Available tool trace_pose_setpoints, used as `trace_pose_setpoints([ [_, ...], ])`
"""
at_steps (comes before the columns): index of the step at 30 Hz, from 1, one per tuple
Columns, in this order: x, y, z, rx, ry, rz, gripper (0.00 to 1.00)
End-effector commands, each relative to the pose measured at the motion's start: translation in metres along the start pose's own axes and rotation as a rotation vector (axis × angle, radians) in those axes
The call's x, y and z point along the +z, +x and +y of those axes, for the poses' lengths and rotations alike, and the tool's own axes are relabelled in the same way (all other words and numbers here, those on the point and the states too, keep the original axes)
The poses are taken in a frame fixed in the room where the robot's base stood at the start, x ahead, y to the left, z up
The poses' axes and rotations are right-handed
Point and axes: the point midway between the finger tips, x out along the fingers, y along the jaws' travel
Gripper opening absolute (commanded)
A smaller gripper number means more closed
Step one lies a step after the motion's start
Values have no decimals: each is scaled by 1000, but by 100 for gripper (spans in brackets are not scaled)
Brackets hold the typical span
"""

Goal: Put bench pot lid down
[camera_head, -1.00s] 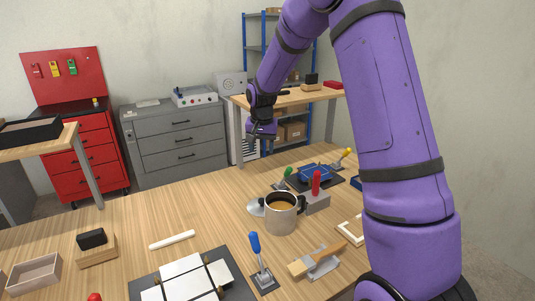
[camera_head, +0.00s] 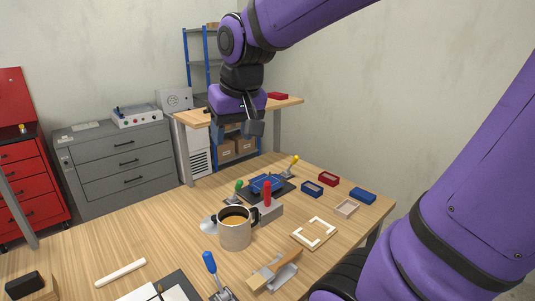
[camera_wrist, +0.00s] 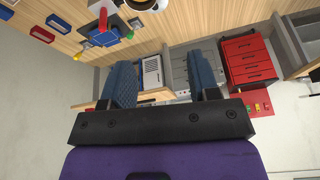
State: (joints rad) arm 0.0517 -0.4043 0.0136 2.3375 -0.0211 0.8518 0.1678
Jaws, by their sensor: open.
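A grey block with a red handle (camera_head: 267,193) stands right behind the pot. A blue toggle clamp (camera_head: 209,263) and a wooden brush (camera_head: 272,270) are in front. A white frame (camera_head: 314,233) lies to the right. Bare bench shows left of the lid.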

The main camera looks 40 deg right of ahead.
Motion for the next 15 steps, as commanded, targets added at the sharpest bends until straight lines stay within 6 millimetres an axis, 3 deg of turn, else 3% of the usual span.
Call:
trace_pose_setpoints([
  [3, 37, -19, 1, -16, -56, 37, 55],
  [9, 87, -33, 5, -36, -140, 80, 55],
  [15, 111, -36, 7, -46, -180, 100, 55],
])
